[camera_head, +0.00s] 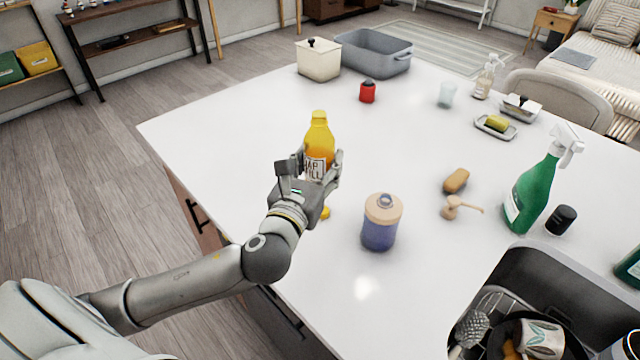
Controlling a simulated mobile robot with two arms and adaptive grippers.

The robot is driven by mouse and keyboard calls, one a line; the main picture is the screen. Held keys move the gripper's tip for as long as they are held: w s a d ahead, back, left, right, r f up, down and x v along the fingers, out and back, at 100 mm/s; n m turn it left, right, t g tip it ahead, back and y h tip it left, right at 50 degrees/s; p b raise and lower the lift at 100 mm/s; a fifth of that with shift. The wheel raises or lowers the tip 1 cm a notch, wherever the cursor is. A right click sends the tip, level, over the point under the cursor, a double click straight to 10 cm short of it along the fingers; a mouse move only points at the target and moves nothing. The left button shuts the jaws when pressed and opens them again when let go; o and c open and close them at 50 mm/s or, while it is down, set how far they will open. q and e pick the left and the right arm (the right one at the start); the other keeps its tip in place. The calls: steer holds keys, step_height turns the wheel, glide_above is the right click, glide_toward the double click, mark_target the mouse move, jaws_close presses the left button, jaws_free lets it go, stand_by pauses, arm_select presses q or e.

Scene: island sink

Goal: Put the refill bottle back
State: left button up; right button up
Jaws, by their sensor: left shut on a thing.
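The refill bottle (319,138) is yellow-orange with a yellow top and a white label with dark letters. It is upright over the left part of the white island top. My left gripper (322,166) is shut around its lower part, and the fingers hide some of the label and the base. I cannot tell whether the base touches the counter. A small yellow piece (325,212) lies on the counter just below the gripper, partly hidden by it. My right gripper is not in view.
A blue jar with a beige lid (381,222) stands right of my left gripper. A cream canister (318,60), grey bin (374,52) and red container (367,92) stand farther back. A green spray bottle (533,190) stands by the sink (480,290). The counter's middle (410,135) is clear.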

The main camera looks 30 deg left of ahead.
arm_select(q)
steer(key=w+a+f, duration=0.2)
steer(key=w+f, duration=0.1)
steer(key=w, duration=0.1)
steer(key=w+a+f, duration=0.2)
steer(key=w+f, duration=0.1)
steer(key=w, duration=0.1)
steer(key=w+a+f, duration=0.2)
steer(key=w+f, duration=0.2)
steer(key=shift+w+a, duration=0.1)
steer(key=shift+a, duration=0.1)
steer(key=shift+f+b, duration=0.35)
steer(key=shift+f, duration=1.15)
steer(key=shift+f, duration=0.2)
steer(key=o, duration=1.1)
